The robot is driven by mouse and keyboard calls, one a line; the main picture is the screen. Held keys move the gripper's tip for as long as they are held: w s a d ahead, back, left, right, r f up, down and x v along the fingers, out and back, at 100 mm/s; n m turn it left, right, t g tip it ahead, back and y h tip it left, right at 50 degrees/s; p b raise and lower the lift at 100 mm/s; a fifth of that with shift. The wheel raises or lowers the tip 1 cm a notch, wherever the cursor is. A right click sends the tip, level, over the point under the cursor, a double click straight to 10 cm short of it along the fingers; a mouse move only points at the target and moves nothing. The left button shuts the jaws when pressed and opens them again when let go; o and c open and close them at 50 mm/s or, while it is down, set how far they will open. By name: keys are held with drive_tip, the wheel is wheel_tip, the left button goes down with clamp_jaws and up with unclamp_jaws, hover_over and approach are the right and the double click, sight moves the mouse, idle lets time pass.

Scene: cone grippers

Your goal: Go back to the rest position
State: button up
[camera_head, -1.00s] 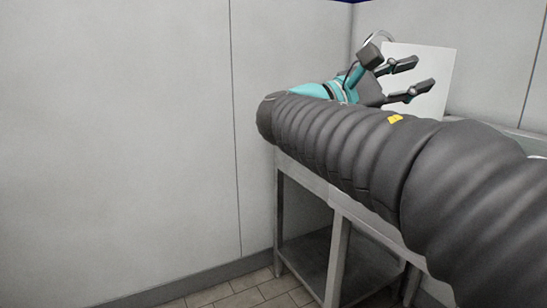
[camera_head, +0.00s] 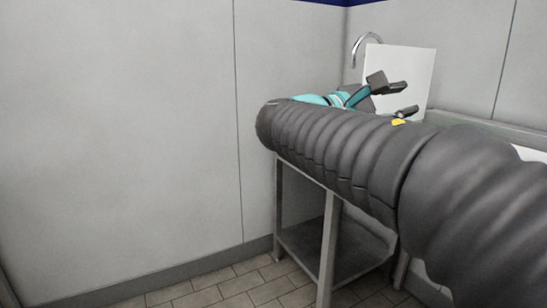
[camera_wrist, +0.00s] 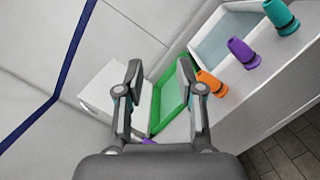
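My gripper (camera_head: 404,98) shows beyond my dark, sleeved arm in the head view, near a white upright panel (camera_head: 418,62). Its lower finger is partly hidden by the arm. In the wrist view my gripper (camera_wrist: 159,66) has its two fingers spread wide with nothing between them. It is open and empty, above the counter.
The wrist view shows a green tray (camera_wrist: 157,128), an orange cone (camera_wrist: 212,84), a purple cone (camera_wrist: 242,54) and a teal cone (camera_wrist: 281,17) along a counter with a basin (camera_wrist: 222,38). A tap (camera_head: 359,47) stands behind the panel. Bare wall lies left.

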drive_tip(key=s+a+f+m+g+y, duration=0.15)
drive_tip(key=f+y, duration=0.35)
drive_tip(key=f, duration=0.6)
drive_tip(key=s+a+f+m+t+y, duration=0.15)
drive_tip(key=f+y, duration=0.35)
drive_tip(key=f, duration=0.7)
drive_tip(key=s+a+f+m+y, duration=0.1)
drive_tip(key=s+f+m+y, duration=0.3)
drive_tip(key=s+f, duration=0.2)
drive_tip(key=s+a+f+m+g+y, duration=0.1)
drive_tip(key=s+f+m+y, duration=0.3)
drive_tip(key=s, duration=0.7)
wheel_tip(320, 180, down, 2)
drive_tip(key=shift+a+f+m, duration=0.1)
drive_tip(key=shift+a+m, duration=0.2)
drive_tip(key=shift+a, duration=0.25)
drive_tip(key=shift+a, duration=0.1)
